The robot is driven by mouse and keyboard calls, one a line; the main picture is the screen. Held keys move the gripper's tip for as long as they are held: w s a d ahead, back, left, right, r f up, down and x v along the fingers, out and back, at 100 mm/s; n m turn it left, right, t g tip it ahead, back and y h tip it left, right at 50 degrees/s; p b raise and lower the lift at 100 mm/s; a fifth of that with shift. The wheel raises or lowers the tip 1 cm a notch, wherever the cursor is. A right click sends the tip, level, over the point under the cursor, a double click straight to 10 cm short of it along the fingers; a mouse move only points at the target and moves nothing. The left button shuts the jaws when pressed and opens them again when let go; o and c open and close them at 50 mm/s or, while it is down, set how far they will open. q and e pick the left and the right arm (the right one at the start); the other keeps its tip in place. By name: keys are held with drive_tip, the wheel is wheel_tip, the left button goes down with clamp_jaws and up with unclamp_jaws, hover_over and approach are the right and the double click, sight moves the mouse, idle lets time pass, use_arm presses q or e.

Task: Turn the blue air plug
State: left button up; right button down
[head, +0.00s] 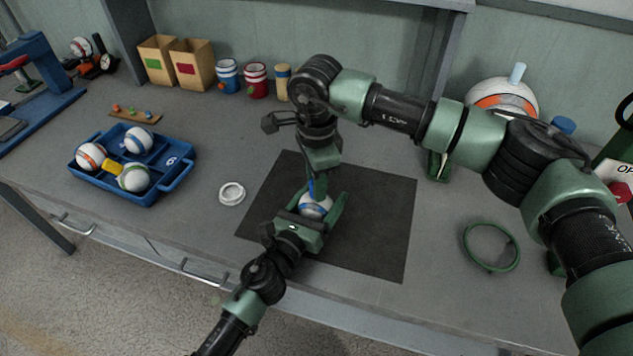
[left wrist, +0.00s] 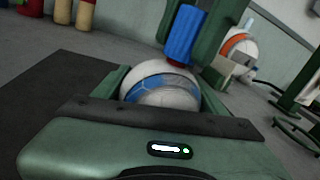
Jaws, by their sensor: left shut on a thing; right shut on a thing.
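A white ball with a blue band (head: 313,208) is on the dark mat (head: 375,225); it also shows in the left wrist view (left wrist: 163,87). My left gripper (head: 319,211) is shut on this ball, with a finger on each side. The blue air plug (left wrist: 184,35) stands upright at the top of the ball; only a sliver of it shows in the head view (head: 311,188). My right gripper (head: 318,178) comes down from above and is shut on the plug. Its fingers partly hide the plug, and the contact between plug and ball is hard to make out.
A blue tray (head: 177,187) with several balls stands at left. A white ring (head: 232,193) lies between tray and mat. A green ring (head: 492,248) lies at right. Cups and boxes line the back wall. A large orange-banded ball (head: 502,98) sits behind my right arm.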

use_arm(q)
drive_tip(key=shift+f, duration=0.25)
use_arm(e)
drive_tip(key=m, duration=0.5)
drive_tip(key=shift+r+m, duration=0.15)
drive_tip(key=shift+m, duration=0.15)
use_arm(q)
drive_tip(key=shift+a+f, duration=0.1)
use_arm(e)
drive_tip(key=m, duration=0.5)
drive_tip(key=shift+a, duration=0.1)
use_arm(q)
drive_tip(key=shift+f, duration=0.1)
use_arm(e)
drive_tip(key=m, duration=0.5)
drive_tip(key=shift+r+m, duration=0.1)
drive_tip(key=shift+m, duration=0.3)
use_arm(q)
drive_tip(key=shift+s, duration=0.1)
use_arm(e)
drive_tip(key=shift+a+m, duration=0.1)
drive_tip(key=shift+m, duration=2)
drive_tip(key=c, duration=1.4)
unclamp_jaws()
drive_tip(key=shift+c, duration=0.2)
drive_tip(key=shift+o, duration=1.3)
drive_tip(key=shift+s, duration=0.1)
